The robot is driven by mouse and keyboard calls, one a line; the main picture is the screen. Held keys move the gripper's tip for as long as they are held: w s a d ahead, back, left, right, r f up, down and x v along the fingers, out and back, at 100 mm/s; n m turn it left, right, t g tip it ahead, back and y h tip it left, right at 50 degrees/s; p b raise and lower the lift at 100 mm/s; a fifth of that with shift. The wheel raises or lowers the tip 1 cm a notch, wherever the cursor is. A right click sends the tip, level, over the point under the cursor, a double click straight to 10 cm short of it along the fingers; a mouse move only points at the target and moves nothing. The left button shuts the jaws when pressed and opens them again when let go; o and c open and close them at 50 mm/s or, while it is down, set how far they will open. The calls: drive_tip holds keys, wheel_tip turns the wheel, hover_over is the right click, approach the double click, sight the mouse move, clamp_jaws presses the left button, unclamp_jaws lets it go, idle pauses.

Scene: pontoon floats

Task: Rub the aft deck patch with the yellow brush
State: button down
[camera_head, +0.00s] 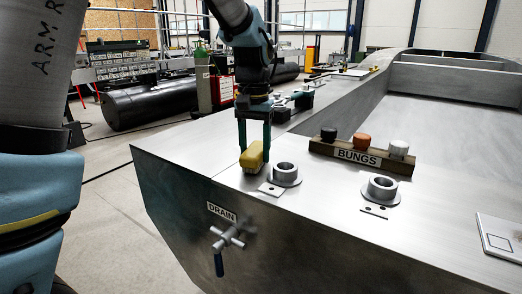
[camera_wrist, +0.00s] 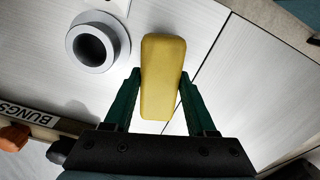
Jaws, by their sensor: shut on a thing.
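The yellow brush (camera_head: 255,155) is held in my gripper (camera_head: 256,143) over the near left part of the metal deck. In the wrist view the brush (camera_wrist: 160,75) is a yellow block between the green fingers of my gripper (camera_wrist: 160,88), which touch its sides. I cannot tell whether its underside touches the deck. A pale square with a dark outline (camera_head: 502,242) lies on the deck at the right edge of the head view; I cannot tell whether it is the aft deck patch.
Two round metal collars, one (camera_head: 286,175) beside the brush and one (camera_head: 381,190) further right, stand on the deck. Behind them is a wooden BUNGS rack (camera_head: 340,152) with black, orange and white bungs. A DRAIN valve (camera_head: 228,238) sticks out from the deck's front face.

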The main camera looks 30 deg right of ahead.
drive_tip(key=shift+w+a+f+p, duration=0.1)
drive_tip(key=shift+w+a, duration=0.25)
drive_tip(key=shift+w, duration=0.2)
drive_tip(key=shift+w+a+p, duration=0.15)
drive_tip(key=shift+w+a, duration=0.25)
drive_tip(key=shift+w, duration=0.2)
drive_tip(key=shift+w+a+f+p, duration=0.1)
drive_tip(key=shift+w+a, duration=0.25)
drive_tip(key=shift+w, duration=0.2)
drive_tip(key=shift+w+d+p, duration=0.4)
drive_tip(key=shift+d, duration=0.3)
drive_tip(key=shift+s+d+p, duration=0.2)
drive_tip(key=shift+s+d, duration=0.4)
drive_tip(key=shift+s, duration=0.55)
drive_tip(key=shift+s+d+p, duration=0.2)
drive_tip(key=shift+s+d, duration=0.45)
drive_tip(key=shift+s, duration=0.5)
drive_tip(key=shift+s+d+p, duration=0.2)
drive_tip(key=shift+s+d, duration=0.4)
drive_tip(key=shift+s, duration=0.55)
drive_tip(key=shift+r, duration=0.15)
wheel_tip(320, 180, up, 6)
drive_tip(key=p, duration=0.5)
drive_tip(key=shift+w, duration=0.1)
